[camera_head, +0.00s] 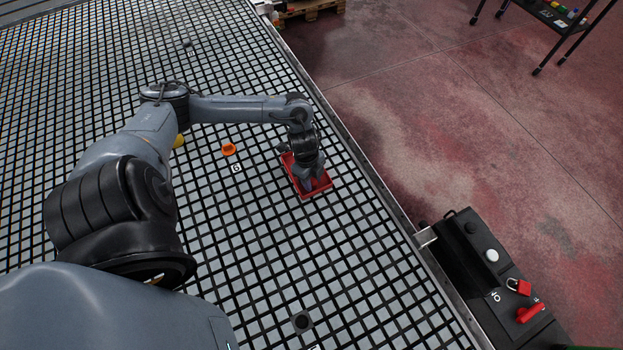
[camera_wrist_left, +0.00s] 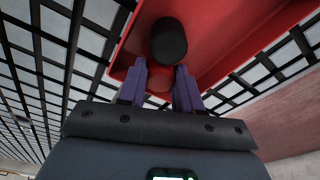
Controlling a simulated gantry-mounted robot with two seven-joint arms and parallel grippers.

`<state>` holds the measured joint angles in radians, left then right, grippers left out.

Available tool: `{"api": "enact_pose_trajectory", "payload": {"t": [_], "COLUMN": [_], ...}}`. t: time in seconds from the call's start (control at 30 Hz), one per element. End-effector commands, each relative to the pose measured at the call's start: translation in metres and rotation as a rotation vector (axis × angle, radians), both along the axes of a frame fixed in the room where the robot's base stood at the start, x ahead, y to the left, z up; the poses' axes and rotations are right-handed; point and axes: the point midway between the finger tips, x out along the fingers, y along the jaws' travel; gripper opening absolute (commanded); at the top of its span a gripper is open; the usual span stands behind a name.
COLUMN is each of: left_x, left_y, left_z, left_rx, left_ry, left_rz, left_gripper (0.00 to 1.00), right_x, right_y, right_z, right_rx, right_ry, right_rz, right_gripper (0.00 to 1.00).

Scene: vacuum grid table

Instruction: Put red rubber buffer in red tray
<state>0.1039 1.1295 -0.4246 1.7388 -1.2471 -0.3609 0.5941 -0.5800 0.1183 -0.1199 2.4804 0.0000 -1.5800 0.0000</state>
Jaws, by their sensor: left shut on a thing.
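The red tray (camera_head: 323,187) lies on the grid table near its right edge, below my left gripper (camera_head: 308,182). In the left wrist view the tray (camera_wrist_left: 235,35) fills the space beyond the purple fingers. My left gripper (camera_wrist_left: 160,85) is shut on the red rubber buffer (camera_wrist_left: 158,79), whose red part shows between the fingers. A dark rounded piece (camera_wrist_left: 168,42) shows just beyond the fingertips, seemingly part of the buffer. The buffer is over the tray; I cannot tell whether it touches the floor of it. The head view hides the buffer behind the gripper.
An orange part (camera_head: 229,149) lies left of the tray, and a yellow part (camera_head: 179,140) shows partly behind my arm. A black square part (camera_head: 302,322) lies near the bottom. A black control box (camera_head: 490,255) stands off the table's right edge. Much of the grid is clear.

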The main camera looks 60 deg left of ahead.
Motion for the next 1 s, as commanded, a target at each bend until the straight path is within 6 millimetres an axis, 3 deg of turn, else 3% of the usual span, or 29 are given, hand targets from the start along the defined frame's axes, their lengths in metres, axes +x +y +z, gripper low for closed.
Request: {"api": "enact_pose_trajectory", "payload": {"t": [0.23, 0.27, 0.4, 0.77, 1.0], "left_x": [0.0, 0.0, 0.0, 0.0, -0.001], "left_y": [0.0, 0.0, 0.0, 0.0, 0.004], "left_z": [-0.004, -0.003, -0.002, 0.001, 0.029], "left_rx": [0.0, 0.0, 0.0, 0.0, 0.002], "left_ry": [0.0, -0.001, 0.0, -0.001, -0.003], "left_rz": [0.0, 0.0, 0.0, 0.0, -0.002], "left_gripper": [0.0, 0.38, 0.59, 0.59, 0.59], "right_x": [0.0, 0.0, 0.0, 0.0, 0.0], "right_y": [-0.001, -0.001, -0.001, -0.001, 0.0], "right_z": [-0.001, -0.001, -0.001, 0.001, 0.005], "right_rx": [-0.004, -0.004, -0.005, -0.004, -0.001], "right_ry": [-0.001, -0.001, -0.001, -0.001, 0.0], "right_rz": [0.003, 0.003, 0.004, 0.003, 0.001], "right_gripper": [0.78, 0.78, 0.78, 0.78, 0.78]}}
